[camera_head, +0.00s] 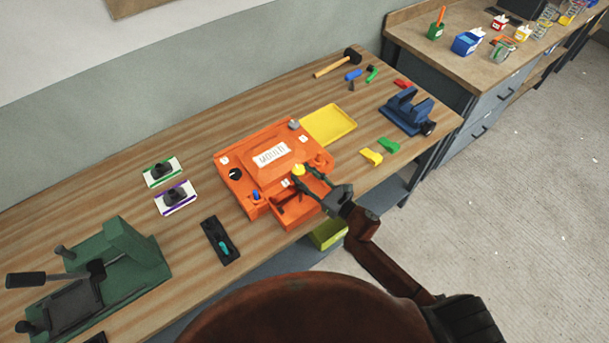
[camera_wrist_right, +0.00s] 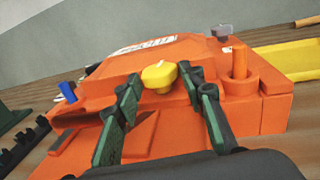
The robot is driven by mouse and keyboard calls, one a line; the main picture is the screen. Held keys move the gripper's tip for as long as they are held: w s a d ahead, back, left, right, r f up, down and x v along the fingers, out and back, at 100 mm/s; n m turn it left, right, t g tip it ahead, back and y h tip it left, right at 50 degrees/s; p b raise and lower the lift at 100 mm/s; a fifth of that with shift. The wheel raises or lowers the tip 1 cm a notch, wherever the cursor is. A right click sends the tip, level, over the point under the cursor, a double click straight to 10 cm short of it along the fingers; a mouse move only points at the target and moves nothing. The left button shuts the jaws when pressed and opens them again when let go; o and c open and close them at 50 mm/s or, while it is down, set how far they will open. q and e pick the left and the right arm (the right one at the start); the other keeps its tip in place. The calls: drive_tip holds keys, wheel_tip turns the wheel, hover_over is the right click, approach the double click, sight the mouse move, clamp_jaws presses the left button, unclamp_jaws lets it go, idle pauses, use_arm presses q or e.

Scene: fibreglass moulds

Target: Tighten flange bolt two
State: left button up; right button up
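The orange mould (camera_head: 262,150) sits on the wooden bench, with a white label on top. A yellow bolt head (camera_head: 298,169) stands at its front flange; it also shows in the right wrist view (camera_wrist_right: 159,76). A blue bolt (camera_head: 255,195) stands at the front left corner, and a black round piece (camera_head: 235,174) is on the left side. I cannot tell which bolt is number two. My right gripper (camera_head: 307,176) is open, its green-and-black fingers on either side of the yellow head; no clear contact shows. My left gripper is not in view.
A yellow tray (camera_head: 328,124) lies behind the mould. A blue vise (camera_head: 407,111) stands at the right end of the bench and a green press (camera_head: 110,265) at the left. A black holder (camera_head: 220,241) and two small cards with dark pieces lie left of the mould.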

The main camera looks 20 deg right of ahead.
drive_tip(key=c, duration=0.7)
drive_tip(key=shift+a+f+m+h, duration=0.1)
drive_tip(key=shift+a+m+h, duration=0.05)
drive_tip(key=shift+m+h, duration=0.15)
drive_tip(key=shift+s+m+t+h+b, duration=0.1)
drive_tip(key=shift+m+t+h+b, duration=0.35)
drive_tip(key=shift+h, duration=0.35)
drive_tip(key=o, duration=1.1)
drive_tip(key=shift+o, duration=0.2)
drive_tip(key=shift+n+y, duration=0.25)
drive_tip(key=shift+y, duration=0.15)
